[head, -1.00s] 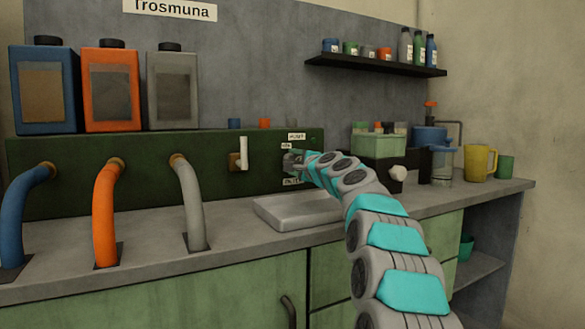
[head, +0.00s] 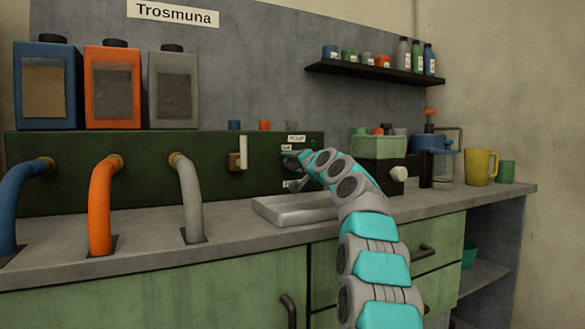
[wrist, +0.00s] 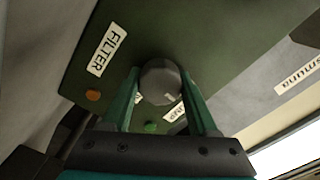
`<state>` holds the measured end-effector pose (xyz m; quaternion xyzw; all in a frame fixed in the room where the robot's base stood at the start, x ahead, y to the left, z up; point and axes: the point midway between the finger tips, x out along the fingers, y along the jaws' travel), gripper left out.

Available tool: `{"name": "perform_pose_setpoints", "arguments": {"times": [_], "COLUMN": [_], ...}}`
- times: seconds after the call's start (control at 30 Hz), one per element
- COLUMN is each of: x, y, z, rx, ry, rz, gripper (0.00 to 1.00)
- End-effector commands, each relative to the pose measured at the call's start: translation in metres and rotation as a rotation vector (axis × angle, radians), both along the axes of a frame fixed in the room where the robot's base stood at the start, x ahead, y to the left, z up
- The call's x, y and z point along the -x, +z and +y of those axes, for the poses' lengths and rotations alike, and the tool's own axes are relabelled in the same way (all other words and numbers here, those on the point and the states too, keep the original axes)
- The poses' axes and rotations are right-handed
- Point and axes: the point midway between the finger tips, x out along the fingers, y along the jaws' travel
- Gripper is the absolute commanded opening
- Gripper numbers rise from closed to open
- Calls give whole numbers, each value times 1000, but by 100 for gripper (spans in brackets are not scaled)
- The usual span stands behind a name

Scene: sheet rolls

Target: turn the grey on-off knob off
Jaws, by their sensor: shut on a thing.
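The grey knob (wrist: 160,79) is round and sits on the dark green panel (wrist: 215,65), between my fingers in the wrist view. My gripper (wrist: 160,74) is shut on the knob, one teal finger on each side. In the head view my gripper (head: 302,160) is at the right part of the panel and hides the knob. A FILTER label (wrist: 107,50) and a partly covered second label (wrist: 174,111) are near the knob. An orange dot (wrist: 93,95) and a green dot (wrist: 151,127) also show. The knob's pointer direction cannot be told.
A white lever (head: 243,153) stands on the panel left of my gripper. A shallow tray (head: 290,210) lies on the counter below. A green-topped machine (head: 378,148) stands to the right. Grey, orange and blue hoses are at the left.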

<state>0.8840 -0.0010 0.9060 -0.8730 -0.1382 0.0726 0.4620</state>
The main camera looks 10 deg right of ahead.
Motion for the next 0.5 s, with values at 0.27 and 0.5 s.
{"name": "perform_pose_setpoints", "arguments": {"times": [0.27,0.5], "x": [-1,-1], "y": [-4,-3], "z": [2,2], "rx": [64,72], "ry": [3,3], "rz": [-14,-17], "gripper": [4,4]}}
